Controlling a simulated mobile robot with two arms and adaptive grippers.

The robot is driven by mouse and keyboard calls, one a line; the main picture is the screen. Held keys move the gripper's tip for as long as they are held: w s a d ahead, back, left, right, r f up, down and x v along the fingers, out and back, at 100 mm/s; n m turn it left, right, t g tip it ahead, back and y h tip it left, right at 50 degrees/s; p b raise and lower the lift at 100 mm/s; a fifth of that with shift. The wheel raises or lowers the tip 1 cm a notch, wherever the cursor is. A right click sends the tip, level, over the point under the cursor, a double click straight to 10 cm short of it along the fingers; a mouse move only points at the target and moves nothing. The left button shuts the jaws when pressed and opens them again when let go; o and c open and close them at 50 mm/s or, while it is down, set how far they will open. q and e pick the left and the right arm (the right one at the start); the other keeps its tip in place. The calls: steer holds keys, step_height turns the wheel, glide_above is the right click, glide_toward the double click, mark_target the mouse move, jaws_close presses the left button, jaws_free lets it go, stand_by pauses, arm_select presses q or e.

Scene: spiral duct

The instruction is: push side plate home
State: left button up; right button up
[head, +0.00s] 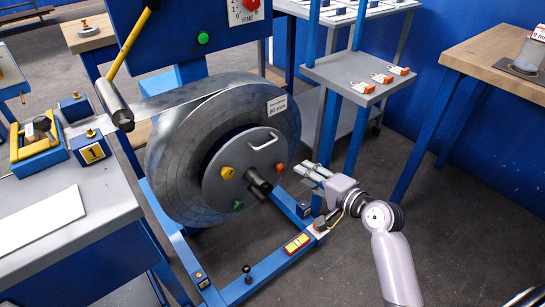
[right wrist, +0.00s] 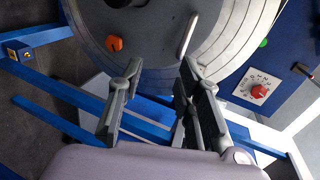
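The side plate (head: 243,157) is a grey disc on the front of the big steel coil (head: 172,165). It has a pale bar handle (head: 263,143), yellow, orange and green knobs, and a dark hub (head: 259,184) sticking out. A dark band shows between the plate and the coil's windings. My right gripper (head: 308,172) is just right of the plate, near the orange knob (head: 280,167). In the right wrist view the plate (right wrist: 150,38) lies beyond my fingertips (right wrist: 160,72), which are apart with nothing between them. I cannot tell whether they touch it. My left gripper is out of view.
The blue floor frame (head: 262,277) runs below the coil, with a red-and-yellow button box (head: 297,243). A grey bench (head: 62,222) is at left. A shelf post with orange-tagged padlocks (head: 380,78) stands behind my right gripper. The floor at right is clear.

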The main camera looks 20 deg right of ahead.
step_height(320, 180, up, 3)
steer(key=b, duration=0.2)
glide_toward(269, 145)
steer(key=shift+t+y, duration=0.4)
steer(key=x, duration=0.2)
steer(key=f+x, duration=0.1)
steer(key=x, duration=0.1)
steer(key=b+x, duration=0.1)
steer(key=x, duration=0.5)
steer(key=shift+w+b, duration=0.25)
steer(key=shift+b, duration=0.1)
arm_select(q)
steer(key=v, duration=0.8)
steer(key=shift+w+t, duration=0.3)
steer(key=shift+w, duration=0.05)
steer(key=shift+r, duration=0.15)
arm_select(e)
steer(key=shift+c, duration=0.4)
jaws_close()
